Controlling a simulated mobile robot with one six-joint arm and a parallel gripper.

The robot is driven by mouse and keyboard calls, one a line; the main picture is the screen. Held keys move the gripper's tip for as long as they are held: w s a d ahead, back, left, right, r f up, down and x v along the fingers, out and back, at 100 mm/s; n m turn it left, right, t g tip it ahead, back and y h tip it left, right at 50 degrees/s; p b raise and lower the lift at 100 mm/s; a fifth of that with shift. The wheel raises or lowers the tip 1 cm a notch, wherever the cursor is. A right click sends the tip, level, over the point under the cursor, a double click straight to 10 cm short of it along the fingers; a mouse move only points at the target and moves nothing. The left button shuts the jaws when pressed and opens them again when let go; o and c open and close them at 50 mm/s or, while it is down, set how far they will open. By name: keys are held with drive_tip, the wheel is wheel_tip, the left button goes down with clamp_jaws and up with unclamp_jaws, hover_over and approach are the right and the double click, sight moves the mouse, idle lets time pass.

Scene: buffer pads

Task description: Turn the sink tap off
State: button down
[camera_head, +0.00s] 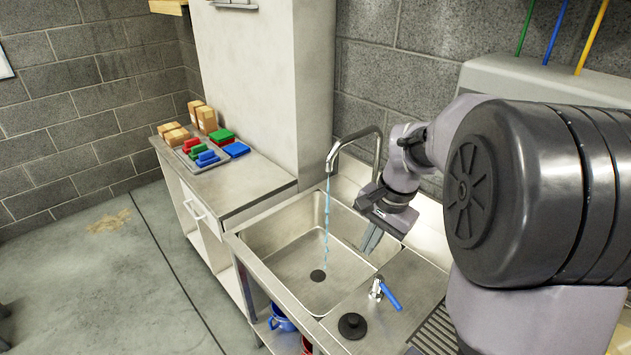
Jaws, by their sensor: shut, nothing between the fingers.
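The sink tap's curved metal spout (345,143) stands at the back of the steel sink (270,228). A thin blue stream of water (327,222) falls from it toward the drain. A tap valve with a blue lever (390,295) stands on the steel top to the right of the basin; the lever points toward the lower right. My gripper (371,240) is shut and empty, pointing down near the basin's right edge. It is behind and above the valve and apart from it. My arm hides part of the area behind.
A black round stopper (352,325) lies on the steel top in front of the valve. A left counter (235,185) holds boxes and coloured pads. A wall block stands behind the counter.

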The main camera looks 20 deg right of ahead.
drive_tip(key=w+d+f+m+g+p, duration=0.1)
drive_tip(key=w+d+f+m+p, duration=0.2)
drive_tip(key=d, duration=0.6)
drive_tip(key=m+g+y+p, duration=0.1)
drive_tip(key=m+y+p, duration=0.1)
drive_tip(key=p, duration=0.1)
approach(388, 294)
drive_tip(key=s+d+r, duration=0.2)
drive_tip(key=d+r, duration=0.1)
drive_tip(key=x, duration=0.7)
drive_tip(key=b+x, duration=0.1)
drive_tip(key=x, duration=0.2)
drive_tip(key=shift+w+d+f, duration=0.1)
drive_tip(key=shift+d+f, duration=0.15)
drive_tip(key=shift+f, duration=0.1)
drive_tip(key=shift+m, duration=0.3)
